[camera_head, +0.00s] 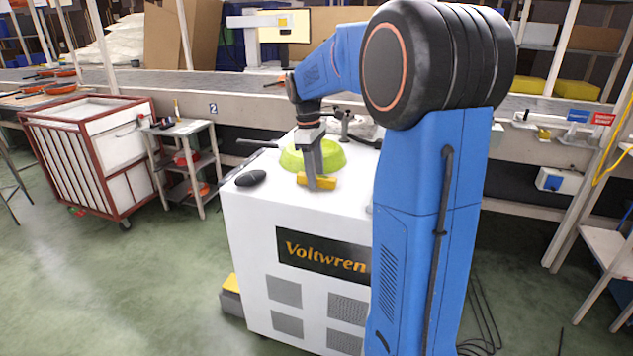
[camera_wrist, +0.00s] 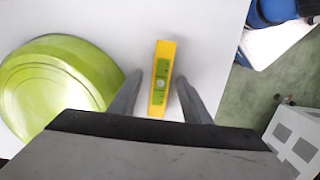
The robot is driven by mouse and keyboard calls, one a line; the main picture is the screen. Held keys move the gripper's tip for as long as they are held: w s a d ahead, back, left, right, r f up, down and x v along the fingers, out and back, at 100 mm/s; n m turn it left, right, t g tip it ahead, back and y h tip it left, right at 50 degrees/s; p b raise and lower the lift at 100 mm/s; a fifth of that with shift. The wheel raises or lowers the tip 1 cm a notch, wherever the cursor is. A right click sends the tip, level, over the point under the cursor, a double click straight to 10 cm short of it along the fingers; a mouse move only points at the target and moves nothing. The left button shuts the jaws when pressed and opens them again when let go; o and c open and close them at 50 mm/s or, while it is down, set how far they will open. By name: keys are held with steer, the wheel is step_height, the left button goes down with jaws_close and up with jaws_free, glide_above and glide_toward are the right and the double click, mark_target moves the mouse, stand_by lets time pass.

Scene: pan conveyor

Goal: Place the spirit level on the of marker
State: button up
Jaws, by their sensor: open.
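The spirit level (camera_wrist: 163,70) is a small yellow bar with a green face, lying on the white top of my base. In the wrist view it lies lengthwise between the two fingers of my gripper (camera_wrist: 158,79), with a gap on both sides. My gripper is open, and its fingers reach down around the level without visibly gripping it. In the head view the level (camera_head: 328,183) shows low at my gripper (camera_head: 313,170), partly covered by a grey finger. I cannot make out a marker for certain in either view.
A black rounded object (camera_head: 250,178) lies at the top's left edge. A small grey side table (camera_head: 185,128) and a red-framed cart (camera_head: 95,150) stand left; a conveyor (camera_head: 200,80) runs behind.

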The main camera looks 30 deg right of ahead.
steer(key=shift+f, duration=0.1)
jaws_close()
